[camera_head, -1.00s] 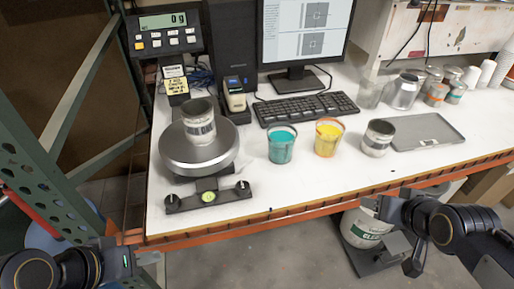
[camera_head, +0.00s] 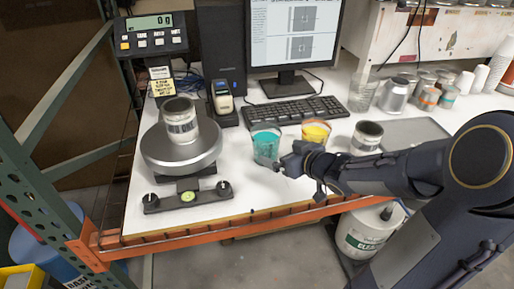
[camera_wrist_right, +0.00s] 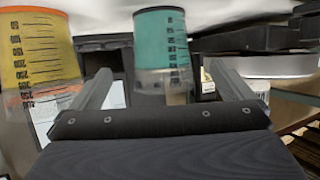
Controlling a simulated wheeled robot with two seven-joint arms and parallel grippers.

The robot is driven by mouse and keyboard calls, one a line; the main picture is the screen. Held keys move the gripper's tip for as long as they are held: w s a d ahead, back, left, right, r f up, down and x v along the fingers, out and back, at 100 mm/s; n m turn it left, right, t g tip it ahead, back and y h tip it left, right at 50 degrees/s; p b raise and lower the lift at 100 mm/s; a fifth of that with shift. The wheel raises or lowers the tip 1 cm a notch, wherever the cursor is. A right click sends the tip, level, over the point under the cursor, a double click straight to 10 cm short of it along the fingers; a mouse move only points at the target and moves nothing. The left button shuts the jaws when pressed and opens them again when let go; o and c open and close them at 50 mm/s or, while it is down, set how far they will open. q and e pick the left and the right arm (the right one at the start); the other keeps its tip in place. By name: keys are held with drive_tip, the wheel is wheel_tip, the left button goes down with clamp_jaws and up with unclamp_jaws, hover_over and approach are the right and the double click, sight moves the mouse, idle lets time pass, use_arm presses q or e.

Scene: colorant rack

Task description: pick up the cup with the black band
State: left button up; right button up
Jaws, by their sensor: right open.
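My right gripper (camera_head: 286,164) is open and empty at the table's front, just before the teal cup, right of the scale. In the right wrist view the open jaws (camera_wrist_right: 163,85) point towards the teal cup, with nothing between them. My left gripper is out of view.
A teal cup (camera_head: 265,148) and a yellow cup (camera_head: 315,133) stand upright near my right gripper; both show in the wrist view, teal (camera_wrist_right: 163,40) and yellow (camera_wrist_right: 35,50). A keyboard (camera_head: 296,110) lies behind. A grey tray (camera_head: 415,131) lies at the right, partly behind my arm.

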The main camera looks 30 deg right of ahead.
sight(274, 150)
drive_tip(key=b+x, duration=0.1)
drive_tip(key=x, duration=0.6)
drive_tip(key=shift+w+a+f, duration=0.1)
drive_tip(key=shift+a+f, duration=0.05)
drive_tip(key=shift+c, duration=0.3)
drive_tip(key=c, duration=1.2)
